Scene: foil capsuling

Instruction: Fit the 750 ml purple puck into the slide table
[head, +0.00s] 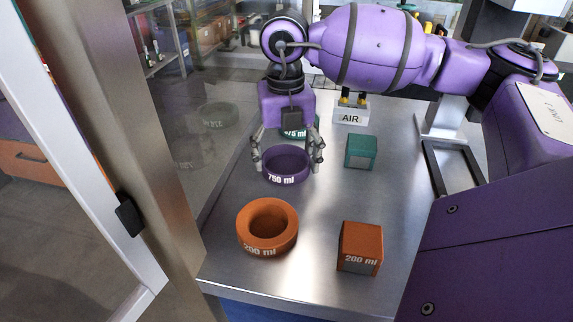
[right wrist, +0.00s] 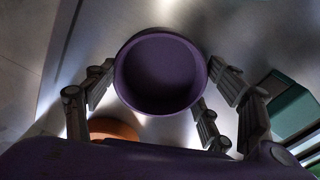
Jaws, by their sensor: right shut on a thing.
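The 750 ml purple puck (head: 286,179) is a round, ring-like piece with a white label, near the middle of the metal table. My right gripper (head: 288,169) comes down over it from above and is shut on it, with fingers on its left and right sides. In the right wrist view the puck (right wrist: 160,75) sits between the fingers, its round opening facing the camera. I cannot tell whether its underside touches the table. I cannot clearly pick out the slide table. My left gripper is out of view.
An orange 200 ml puck (head: 267,229) and an orange 200 ml block (head: 360,247) stand nearer. A teal block (head: 361,151) is to the right; a teal 375 ml puck (head: 300,133) is partly hidden behind my gripper. A dark rectangular frame (head: 432,165) lies farther right. Glass borders the left.

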